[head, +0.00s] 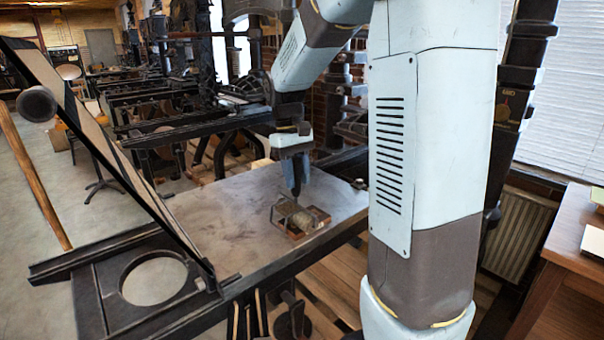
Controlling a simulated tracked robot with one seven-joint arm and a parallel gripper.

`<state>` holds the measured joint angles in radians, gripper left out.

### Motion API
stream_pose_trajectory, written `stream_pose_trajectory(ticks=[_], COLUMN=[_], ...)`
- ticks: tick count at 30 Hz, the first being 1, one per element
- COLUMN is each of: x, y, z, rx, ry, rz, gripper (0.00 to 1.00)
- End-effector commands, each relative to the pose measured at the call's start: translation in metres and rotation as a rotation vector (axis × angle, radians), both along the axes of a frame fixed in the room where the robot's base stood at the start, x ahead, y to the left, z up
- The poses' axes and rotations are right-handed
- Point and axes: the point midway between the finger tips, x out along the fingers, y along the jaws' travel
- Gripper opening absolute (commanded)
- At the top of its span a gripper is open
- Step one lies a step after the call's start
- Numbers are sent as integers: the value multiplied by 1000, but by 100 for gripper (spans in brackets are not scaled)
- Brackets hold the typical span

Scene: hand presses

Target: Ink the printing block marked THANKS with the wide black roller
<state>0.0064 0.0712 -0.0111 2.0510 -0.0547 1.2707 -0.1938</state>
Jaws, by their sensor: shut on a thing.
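My gripper (296,190) points down over the grey press bed (205,205), near its right part. It is shut on the roller (287,212), of which a thin dark frame and a small greyish cylinder show small below the fingers. The roller is at a brown-edged block (307,233) lying on the bed. I cannot tell whether the roller touches the block's face or sits just above it. The block's lettering is too small to read, so THANKS cannot be confirmed. The roller's grip is mostly hidden by the fingers.
A raised hinged frame (105,150) leans over the left of the bed. A black plate with a round opening (85,300) lies in front. More presses (170,110) stand behind. A wooden table (560,240) is at right. The bed's left part is clear.

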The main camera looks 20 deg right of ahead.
Motion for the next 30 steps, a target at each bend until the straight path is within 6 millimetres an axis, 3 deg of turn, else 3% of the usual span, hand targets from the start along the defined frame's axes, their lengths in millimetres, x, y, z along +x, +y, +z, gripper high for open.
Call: stream_pose_trajectory(ticks=[13,30], x=[-7,3], y=[20,-10], z=[1,0], rx=[0,-1], ry=[0,-1], rz=[-1,-2], gripper=[8,8])
